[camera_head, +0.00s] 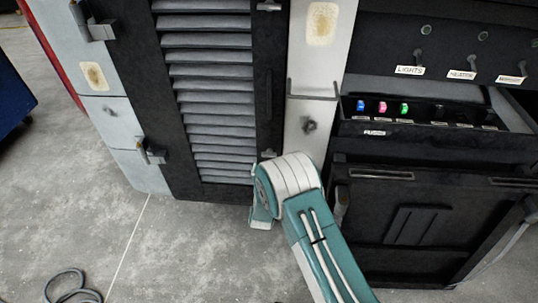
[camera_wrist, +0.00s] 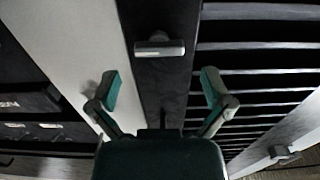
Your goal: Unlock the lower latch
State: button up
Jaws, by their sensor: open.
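In the wrist view, a grey latch (camera_wrist: 159,47) with a bar-shaped handle lying crosswise sits on the dark frame strip beside the louvers. My gripper (camera_wrist: 160,90) is open and empty, its two teal fingers spread either side of that strip. The latch appears beyond the fingertips, apart from them. In the head view, a lower latch (camera_head: 268,155) shows at the louvered door's (camera_head: 207,90) right edge, just above my wrist, which hides most of my gripper.
Upper latches sit at the door's top left (camera_head: 95,25) and top right (camera_head: 268,6). A pale post (camera_head: 310,75) separates the door from a dark switch and fuse panel (camera_head: 430,125). A cable (camera_head: 72,287) lies on the otherwise open concrete floor at left.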

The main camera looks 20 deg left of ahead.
aim_at(269, 153)
jog(key=shift+x, duration=2.85)
jog(key=shift+d, duration=0.1)
jog(key=c, duration=1)
